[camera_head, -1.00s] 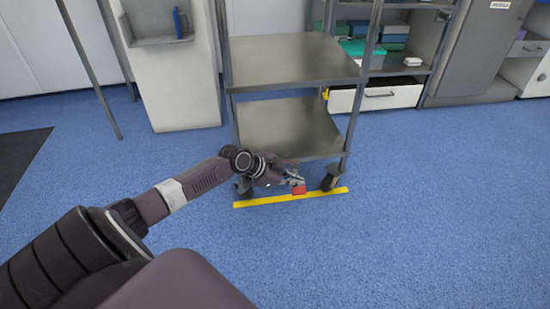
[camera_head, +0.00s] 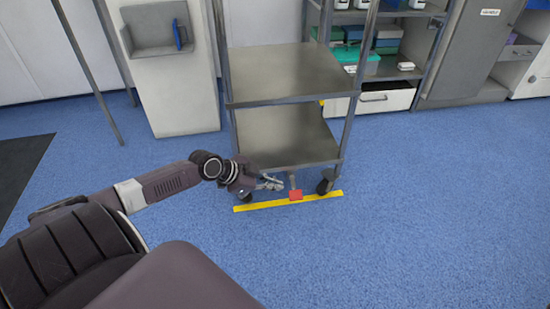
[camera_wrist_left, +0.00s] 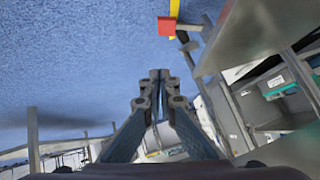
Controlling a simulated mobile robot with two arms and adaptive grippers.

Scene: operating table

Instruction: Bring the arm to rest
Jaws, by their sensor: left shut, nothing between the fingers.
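My left arm comes in from the left in the head view. Its gripper (camera_head: 272,183) is in front of the cart's lower part, just left of a red pedal (camera_head: 296,195). In the left wrist view the fingers (camera_wrist_left: 160,78) meet at their tips, with nothing between them. The red pedal also shows at the top of that view (camera_wrist_left: 167,26), apart from the fingers. My right gripper is in neither view.
A metal cart (camera_head: 285,75) with two shelves stands close by the left gripper. A yellow strip (camera_head: 262,205) lies on the blue floor under its front. A white cabinet (camera_head: 170,75) stands behind at left. Open floor (camera_head: 420,220) lies to the right.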

